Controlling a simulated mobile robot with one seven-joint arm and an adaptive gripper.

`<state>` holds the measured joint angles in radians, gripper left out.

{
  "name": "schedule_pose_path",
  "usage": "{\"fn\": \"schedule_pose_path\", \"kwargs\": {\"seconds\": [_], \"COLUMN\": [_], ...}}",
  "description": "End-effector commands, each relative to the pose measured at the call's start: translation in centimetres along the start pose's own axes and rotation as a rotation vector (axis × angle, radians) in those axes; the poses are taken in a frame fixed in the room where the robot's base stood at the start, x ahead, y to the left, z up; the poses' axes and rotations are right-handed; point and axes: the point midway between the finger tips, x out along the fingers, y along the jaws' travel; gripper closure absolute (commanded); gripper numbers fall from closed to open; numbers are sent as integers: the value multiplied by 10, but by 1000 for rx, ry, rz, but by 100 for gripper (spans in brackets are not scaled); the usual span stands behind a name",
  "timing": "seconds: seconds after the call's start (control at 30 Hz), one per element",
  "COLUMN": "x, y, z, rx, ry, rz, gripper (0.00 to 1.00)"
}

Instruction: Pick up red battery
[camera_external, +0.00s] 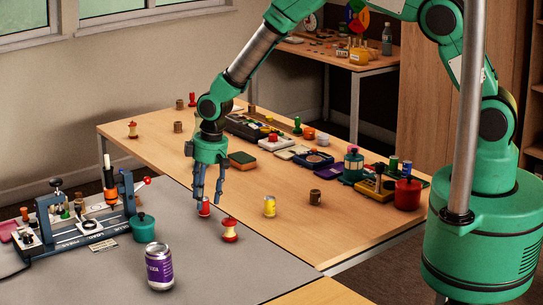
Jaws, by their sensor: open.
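A small red cylinder (204,209), which looks like the red battery, stands upright near the edge of the grey mat (205,262). My gripper (208,198) points down with its two fingers apart, right at the red cylinder's top in the picture. The left finger partly overlaps the cylinder. I cannot tell whether the fingers are around it or just behind or in front of it. Nothing is seen held.
A red-and-yellow apple core (229,231) stands close by at the front right. A yellow cylinder (269,206) and a brown cylinder (315,198) stand farther right. A purple can (159,268), a teal pot (143,229) and a blue fixture (84,220) are at the left front.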

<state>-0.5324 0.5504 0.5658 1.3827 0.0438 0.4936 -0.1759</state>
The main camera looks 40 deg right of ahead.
Motion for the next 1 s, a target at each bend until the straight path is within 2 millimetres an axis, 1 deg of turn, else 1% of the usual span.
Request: {"fn": "schedule_pose_path", "kwargs": {"seconds": [0.03,0.1,0.3,0.87,0.9,0.97,1.0], "x": [9,18,33,34,34,34,34], "y": [1,1,1,1,1,1,1], "z": [2,2,1,1,1,1,1], "rx": [1,0,0,0,0,0,0], "ry": [-2,-3,-1,-1,-1,-1,-1], "rz": [0,0,0,0,0,0,0], "gripper": [53,53,53,53,55,67,75]}}
